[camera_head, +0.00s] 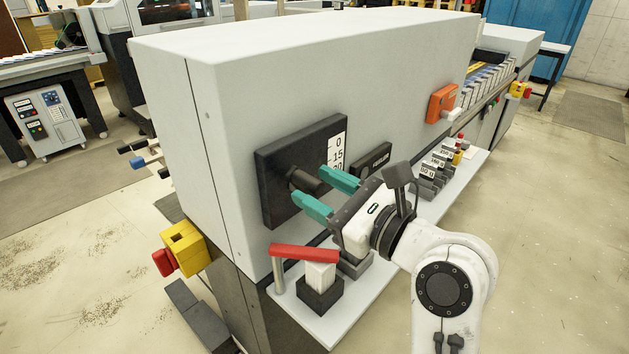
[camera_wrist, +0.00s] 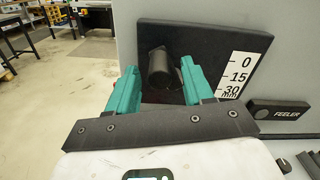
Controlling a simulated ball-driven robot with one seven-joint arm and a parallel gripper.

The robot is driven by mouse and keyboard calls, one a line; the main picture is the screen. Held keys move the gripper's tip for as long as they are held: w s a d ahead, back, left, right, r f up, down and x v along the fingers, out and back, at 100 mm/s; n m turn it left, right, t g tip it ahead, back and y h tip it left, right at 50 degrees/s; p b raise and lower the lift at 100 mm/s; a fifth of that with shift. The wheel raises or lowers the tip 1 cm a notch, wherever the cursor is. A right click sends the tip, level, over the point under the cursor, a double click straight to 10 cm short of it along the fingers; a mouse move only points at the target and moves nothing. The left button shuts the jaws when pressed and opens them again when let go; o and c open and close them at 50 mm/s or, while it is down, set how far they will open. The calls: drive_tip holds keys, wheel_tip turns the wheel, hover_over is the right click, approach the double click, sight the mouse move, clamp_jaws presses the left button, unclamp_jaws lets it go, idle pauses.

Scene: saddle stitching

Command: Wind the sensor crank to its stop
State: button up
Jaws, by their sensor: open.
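The sensor crank (camera_head: 305,181) is a dark cylindrical handle that sticks out from a black plate (camera_head: 272,200) on the machine's pale front face. A white scale (camera_head: 337,150) with 0, 15 and 30 is on the plate's right side. In the wrist view the crank (camera_wrist: 158,72) shows between the fingers, beyond them. My gripper (camera_head: 328,195) has teal fingers, open and apart, pointing at the crank from the right. It also shows in the wrist view (camera_wrist: 160,85). I cannot tell whether a finger touches the handle.
A FEELER label block (camera_head: 375,160) is right of the plate. A red-topped lever (camera_head: 303,253) stands on the white shelf (camera_head: 335,312) below. An orange box (camera_head: 441,102) is on the machine further right. A yellow box (camera_head: 185,248) with a red button juts out left.

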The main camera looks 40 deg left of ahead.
drive_tip(key=shift+w+a, duration=0.1)
drive_tip(key=shift+a, duration=0.65)
drive_tip(key=shift+c, duration=0.3)
clamp_jaws()
